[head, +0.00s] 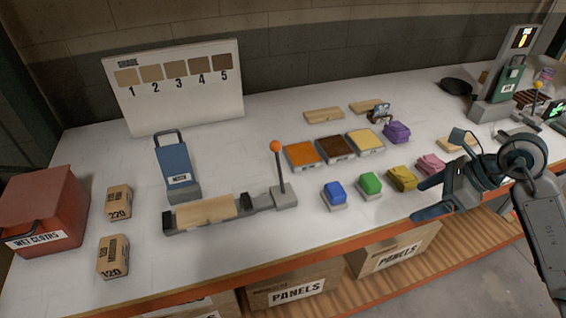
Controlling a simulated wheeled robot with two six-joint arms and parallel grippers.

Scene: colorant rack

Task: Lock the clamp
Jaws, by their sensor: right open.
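The clamp (262,203) is a grey bar fixture lying near the table's front, left of centre. A light wooden panel (206,211) lies in it between dark end blocks. Its lever (280,172) has an orange knob (275,146) and stands nearly upright, leaning slightly left, on a grey block at the right end. My right gripper (418,199) is open and empty over the front right of the table, well right of the lever and apart from it. My left gripper is not in view.
Colour trays (335,148) lie behind. A blue upright holder (175,165) stands behind the clamp. A second lever with a yellow knob (537,86) is at far right.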

